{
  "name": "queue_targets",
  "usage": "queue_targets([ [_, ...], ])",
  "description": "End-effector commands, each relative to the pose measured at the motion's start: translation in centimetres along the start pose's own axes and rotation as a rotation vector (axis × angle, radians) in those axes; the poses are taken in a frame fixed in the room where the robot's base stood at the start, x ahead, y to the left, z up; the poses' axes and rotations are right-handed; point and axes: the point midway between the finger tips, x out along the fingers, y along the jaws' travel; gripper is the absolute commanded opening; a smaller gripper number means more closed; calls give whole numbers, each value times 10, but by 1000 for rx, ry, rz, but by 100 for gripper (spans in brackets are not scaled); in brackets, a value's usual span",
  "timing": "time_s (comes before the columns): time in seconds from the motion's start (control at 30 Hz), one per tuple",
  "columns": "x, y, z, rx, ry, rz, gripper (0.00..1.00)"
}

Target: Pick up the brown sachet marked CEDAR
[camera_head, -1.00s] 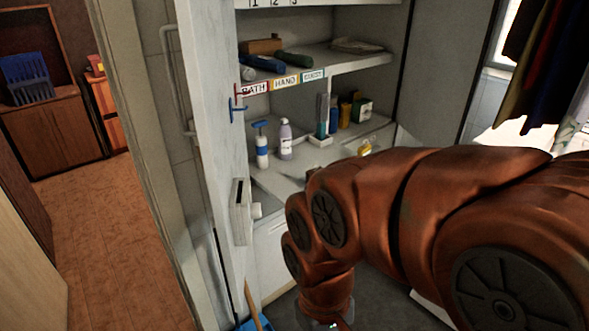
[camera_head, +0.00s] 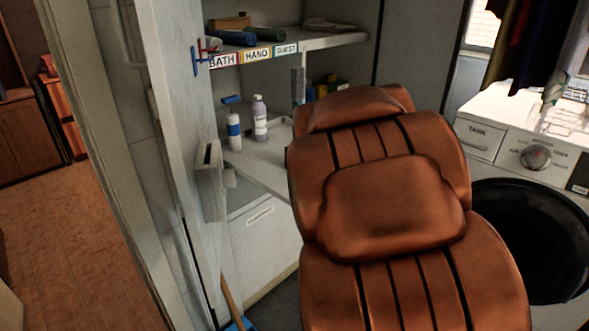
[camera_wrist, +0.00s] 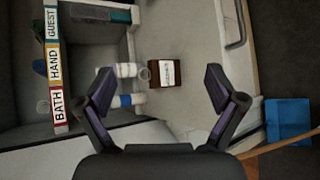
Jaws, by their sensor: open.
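A small brown packet (camera_wrist: 165,73) with a white label lies on the pale counter in the wrist view. Its lettering is too small to read, so I cannot confirm that it says CEDAR. In the head view I cannot make it out; my arm covers that part of the counter. My gripper (camera_wrist: 158,86) is open and empty. Its two dark fingers stand wide apart in the wrist view, with the packet showing between and beyond them. In the head view my arm hides the gripper.
The shelf labelled BATH, HAND, GUEST (camera_head: 253,55) hangs above the counter. An open door (camera_head: 170,150) is left; a washing machine (camera_head: 520,160) is right. A blue dustpan (camera_wrist: 288,121) lies low.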

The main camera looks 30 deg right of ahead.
Motion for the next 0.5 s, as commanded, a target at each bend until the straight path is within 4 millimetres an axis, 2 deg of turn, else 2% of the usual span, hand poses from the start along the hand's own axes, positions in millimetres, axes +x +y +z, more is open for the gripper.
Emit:
queue_targets([
  [0.03, 19, -5, 3, -91, 2, 49, 94],
  [0.2, 55, 9, 3, -434, 27, 239, 94],
  [0.33, 76, 11, -6, -691, 47, 389, 94],
  [0.5, 96, -4, -25, -992, 75, 587, 94],
])
